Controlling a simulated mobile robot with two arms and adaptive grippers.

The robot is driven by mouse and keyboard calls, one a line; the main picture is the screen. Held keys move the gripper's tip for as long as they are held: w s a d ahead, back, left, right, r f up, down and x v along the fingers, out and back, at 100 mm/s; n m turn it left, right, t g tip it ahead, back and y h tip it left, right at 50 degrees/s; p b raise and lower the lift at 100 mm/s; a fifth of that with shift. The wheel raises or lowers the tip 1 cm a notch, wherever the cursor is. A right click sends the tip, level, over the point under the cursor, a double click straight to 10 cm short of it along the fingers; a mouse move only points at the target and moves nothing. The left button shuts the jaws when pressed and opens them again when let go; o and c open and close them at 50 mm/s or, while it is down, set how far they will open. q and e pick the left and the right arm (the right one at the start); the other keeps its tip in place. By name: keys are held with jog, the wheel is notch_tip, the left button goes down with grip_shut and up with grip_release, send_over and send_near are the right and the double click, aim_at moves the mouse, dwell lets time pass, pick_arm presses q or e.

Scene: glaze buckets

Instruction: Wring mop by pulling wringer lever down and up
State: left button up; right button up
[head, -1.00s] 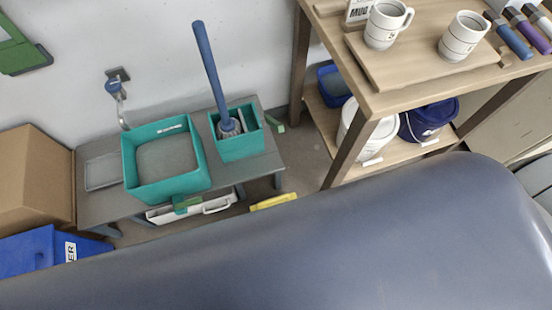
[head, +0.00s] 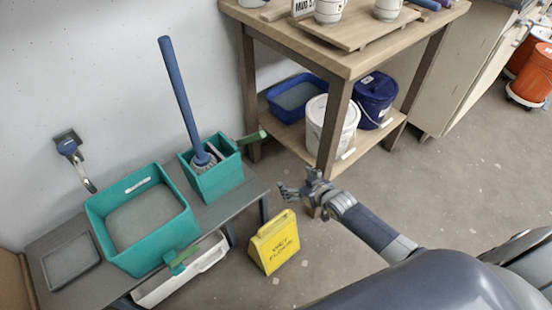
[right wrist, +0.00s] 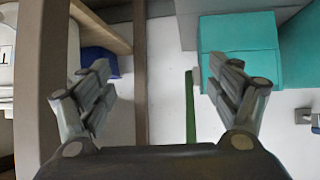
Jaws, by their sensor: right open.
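The mop (head: 180,95) stands tilted with its blue handle up and its grey head in the small teal wringer bucket (head: 215,182) on the grey bench. A green lever (head: 252,137) sticks out from the right side of this bucket. It seems to be the green bar (right wrist: 190,105) in the right wrist view, beside teal walls (right wrist: 235,55). My right gripper (head: 287,192) is open and empty, to the right of the bucket and apart from it. In the right wrist view the green bar shows between its spread fingers (right wrist: 160,75), beyond them. My left gripper is not in view.
A large teal basin (head: 103,210) and a grey tray (head: 50,283) are on the bench (head: 235,205). A yellow wet-floor sign (head: 273,242) stands below my right gripper. A wooden shelf table (head: 340,95) holds mugs and buckets behind. Open floor lies at right.

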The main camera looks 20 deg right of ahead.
jog(key=w+a+r+t+y+b, duration=0.1)
jog(key=w+a+r+t+b, duration=0.1)
jog(key=w+r+b, duration=0.3)
jog(key=n+y, duration=0.2)
send_near(257, 137)
notch_tip(257, 137, down, 3)
jog(key=w, duration=0.2)
pick_arm(q)
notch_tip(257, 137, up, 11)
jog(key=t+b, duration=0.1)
jog(key=b, duration=0.2)
pick_arm(e)
jog(key=shift+t, duration=0.4)
jog(key=b+x, duration=0.3)
jog(key=x, duration=0.6)
jog(key=shift+w+b, duration=0.15)
jog(key=shift+b, duration=0.25)
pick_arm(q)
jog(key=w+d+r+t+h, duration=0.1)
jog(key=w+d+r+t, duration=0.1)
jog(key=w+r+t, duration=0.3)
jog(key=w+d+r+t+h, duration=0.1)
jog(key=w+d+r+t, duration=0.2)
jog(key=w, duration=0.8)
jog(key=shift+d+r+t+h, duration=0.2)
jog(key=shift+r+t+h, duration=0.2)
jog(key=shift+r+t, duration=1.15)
pick_arm(e)
jog(key=shift+w, duration=0.15)
